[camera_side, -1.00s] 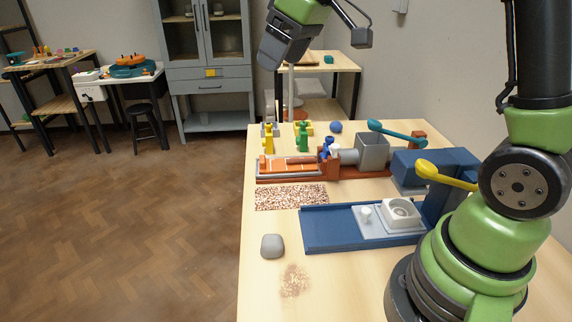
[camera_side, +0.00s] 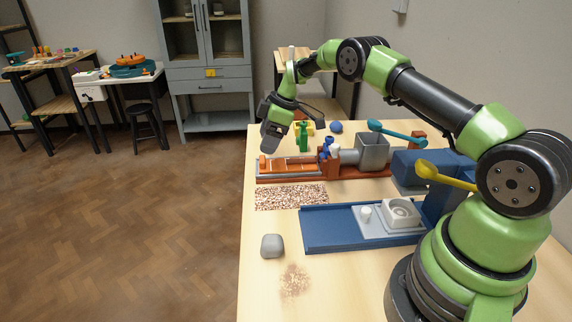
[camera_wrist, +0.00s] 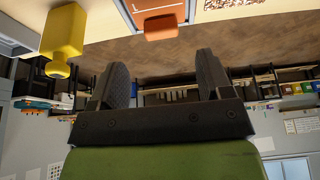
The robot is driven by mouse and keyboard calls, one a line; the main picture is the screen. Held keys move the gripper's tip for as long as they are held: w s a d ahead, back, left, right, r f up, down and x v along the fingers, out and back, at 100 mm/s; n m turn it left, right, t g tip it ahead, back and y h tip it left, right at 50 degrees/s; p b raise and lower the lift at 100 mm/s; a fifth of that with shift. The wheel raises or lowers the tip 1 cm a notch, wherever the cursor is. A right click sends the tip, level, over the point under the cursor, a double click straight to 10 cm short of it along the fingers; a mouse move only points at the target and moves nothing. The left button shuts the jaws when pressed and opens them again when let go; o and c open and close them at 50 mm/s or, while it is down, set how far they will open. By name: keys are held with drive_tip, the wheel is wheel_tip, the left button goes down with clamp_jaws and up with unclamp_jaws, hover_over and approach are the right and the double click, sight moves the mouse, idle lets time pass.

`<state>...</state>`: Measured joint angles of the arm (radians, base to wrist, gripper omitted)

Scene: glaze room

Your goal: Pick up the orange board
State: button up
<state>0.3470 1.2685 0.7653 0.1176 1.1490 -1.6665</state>
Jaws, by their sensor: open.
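The orange board (camera_side: 290,166) lies flat in a long red-brown and grey frame on the table, with an upright orange block at its left end. In the wrist view the orange block (camera_wrist: 162,26) shows at the top, beyond the fingers, with part of the board cut off by the frame edge. My gripper (camera_side: 270,143) is open and empty, above and just behind the board's left end, apart from it. Its two dark fingers (camera_wrist: 162,80) stand wide apart in the wrist view.
A yellow figure (camera_wrist: 62,38) stands left of the fingers in the wrist view. A green figure (camera_side: 303,138), blue knobs (camera_side: 326,148) and a grey bin (camera_side: 373,150) are right of my gripper. A speckled strip (camera_side: 290,197) and blue tray (camera_side: 325,230) lie in front.

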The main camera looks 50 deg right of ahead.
sight(261, 158)
drive_tip(key=x, duration=0.5)
drive_tip(key=shift+s+f, duration=0.2)
drive_tip(key=shift+f, duration=0.2)
drive_tip(key=c, duration=0.6)
